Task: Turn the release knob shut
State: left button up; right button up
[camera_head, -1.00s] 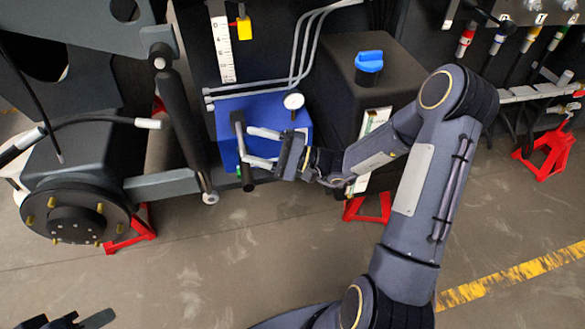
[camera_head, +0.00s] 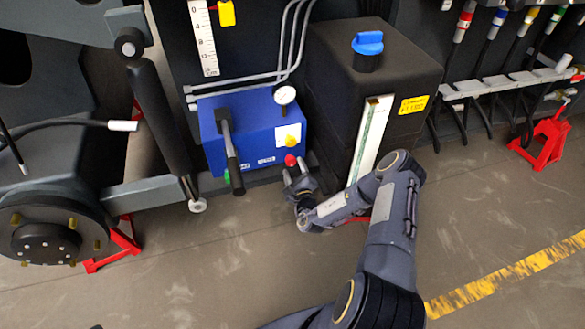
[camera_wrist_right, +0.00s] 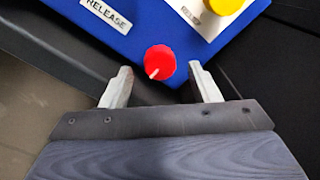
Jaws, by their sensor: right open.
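The red release knob (camera_head: 290,160) sits at the lower right front of the blue pump block (camera_head: 212,150). In the right wrist view the red knob (camera_wrist_right: 160,62) has a white pointer mark aimed to the lower left. The white RELEASE label (camera_wrist_right: 107,14) is left of it. My right gripper (camera_head: 295,170) is open just below the knob. In the right wrist view its fingers (camera_wrist_right: 160,72) stand either side of the knob, with gaps left and right. Whether the fingertips reach knob depth is unclear. My left gripper is out of view.
A yellow knob (camera_head: 291,141) on a white plate is just above the red one. The black pump lever (camera_head: 231,150) slants down the block's front. A gauge (camera_head: 285,95) tops the block. A black tank (camera_head: 400,75) with a blue cap stands to the right.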

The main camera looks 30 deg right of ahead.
jog(key=shift+x, duration=0.95)
jog(key=c, duration=1)
